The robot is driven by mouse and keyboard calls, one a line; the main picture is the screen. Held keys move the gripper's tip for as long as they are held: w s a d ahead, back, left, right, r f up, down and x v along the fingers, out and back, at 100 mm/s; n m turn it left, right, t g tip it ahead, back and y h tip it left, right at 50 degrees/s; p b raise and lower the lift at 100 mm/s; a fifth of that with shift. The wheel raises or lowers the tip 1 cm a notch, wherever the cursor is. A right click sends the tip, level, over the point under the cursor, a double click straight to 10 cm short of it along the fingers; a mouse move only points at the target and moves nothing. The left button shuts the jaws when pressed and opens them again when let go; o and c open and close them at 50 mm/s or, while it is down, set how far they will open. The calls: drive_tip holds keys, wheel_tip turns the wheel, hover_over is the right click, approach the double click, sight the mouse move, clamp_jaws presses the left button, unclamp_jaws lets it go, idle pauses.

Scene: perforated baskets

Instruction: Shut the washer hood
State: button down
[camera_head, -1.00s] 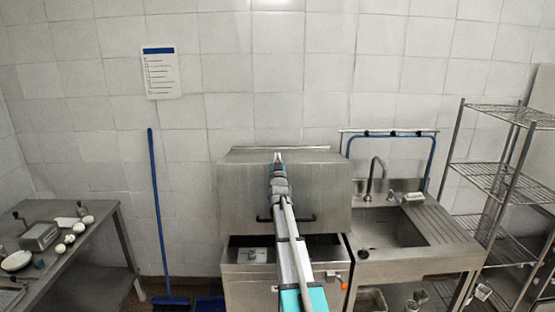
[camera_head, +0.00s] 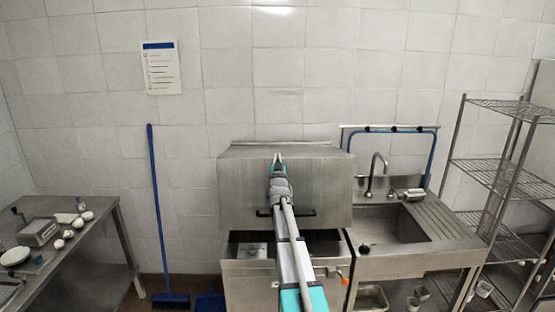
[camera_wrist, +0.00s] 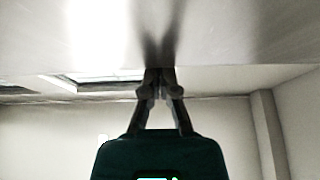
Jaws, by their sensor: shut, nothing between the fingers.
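The washer hood (camera_head: 240,195) is a steel box with a dark horizontal handle (camera_head: 308,212) low on its front. It is raised, with an open gap between it and the washer base (camera_head: 250,285) below. My gripper (camera_head: 278,158) is at the upper front of the hood in the head view, fingers together and empty. In the wrist view my gripper (camera_wrist: 158,72) has its closed fingertips at or very near a smooth shiny steel surface, seemingly the hood (camera_wrist: 215,30); I cannot tell if they touch. My arm hides the middle of the hood.
A sink (camera_head: 395,228) with a faucet adjoins the washer on the right, then a wire shelf rack (camera_head: 500,180). A blue broom (camera_head: 157,210) leans on the wall to the left. A steel table (camera_head: 85,235) with dishes stands at far left.

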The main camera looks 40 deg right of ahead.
drive_tip(key=f+b, duration=0.1)
drive_tip(key=f, duration=0.1)
drive_tip(key=f+b, duration=0.1)
drive_tip(key=b, duration=0.1)
drive_tip(key=f+b, duration=0.2)
drive_tip(key=shift+s+a+f, duration=0.25)
drive_tip(key=shift+s+f, duration=0.05)
drive_tip(key=shift+s, duration=0.05)
wheel_tip(320, 180, down, 5)
drive_tip(key=b, duration=0.5)
drive_tip(key=shift+s+a, duration=0.1)
drive_tip(key=shift+s+f+b, duration=0.1)
drive_tip(key=shift+f+b, duration=0.2)
drive_tip(key=shift+b, duration=0.1)
drive_tip(key=shift+s+a+f, duration=0.1)
drive_tip(key=shift+s+a, duration=0.05)
drive_tip(key=shift+s, duration=0.05)
drive_tip(key=shift+r, duration=0.2)
